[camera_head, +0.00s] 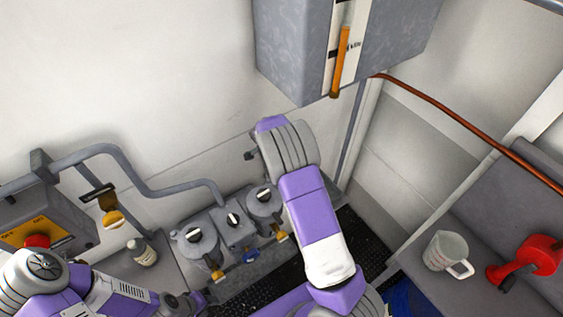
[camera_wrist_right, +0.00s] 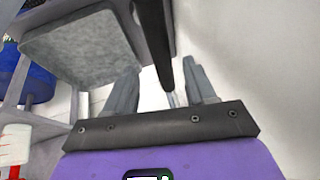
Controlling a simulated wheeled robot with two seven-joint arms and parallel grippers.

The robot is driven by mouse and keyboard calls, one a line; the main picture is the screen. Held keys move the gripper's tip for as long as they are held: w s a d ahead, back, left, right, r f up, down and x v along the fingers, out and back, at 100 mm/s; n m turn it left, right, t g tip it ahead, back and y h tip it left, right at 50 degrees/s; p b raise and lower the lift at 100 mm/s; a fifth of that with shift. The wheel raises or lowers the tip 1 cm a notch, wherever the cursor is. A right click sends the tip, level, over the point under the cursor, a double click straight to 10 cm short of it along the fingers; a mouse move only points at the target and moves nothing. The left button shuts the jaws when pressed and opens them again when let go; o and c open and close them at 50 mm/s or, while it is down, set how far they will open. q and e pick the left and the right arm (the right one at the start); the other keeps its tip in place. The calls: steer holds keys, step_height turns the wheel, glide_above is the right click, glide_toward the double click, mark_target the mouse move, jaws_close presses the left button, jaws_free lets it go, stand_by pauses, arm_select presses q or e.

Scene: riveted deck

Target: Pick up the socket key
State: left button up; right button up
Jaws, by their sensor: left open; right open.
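I cannot tell for sure which thing is the socket key. A long orange bar (camera_head: 341,62) with a dark lower end is against the white strip of a grey wall cabinet (camera_head: 292,45) in the head view. My left gripper (camera_head: 192,302) is low at the bottom left, open, partly cut off by the picture's edge, below the grey valve block. My right gripper (camera_wrist_right: 163,82) is open in the wrist view. A dark bar (camera_wrist_right: 153,40) runs down between its fingers in the picture; whether it touches them I cannot tell. In the head view my right arm hides its gripper.
A grey valve block (camera_head: 232,232) with black-and-white knobs stands at the wall. A white bottle (camera_head: 142,252) is left of it. A measuring cup (camera_head: 446,251) and a red tool (camera_head: 538,256) are on the right bench. A switch box (camera_head: 45,215) is at the left. A copper-coloured pipe (camera_head: 460,118) crosses the right side.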

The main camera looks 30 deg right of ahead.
steer(key=shift+x, duration=1.6)
steer(key=shift+w, duration=0.1)
steer(key=shift+c, duration=0.5)
steer(key=shift+r, duration=0.1)
jaws_close()
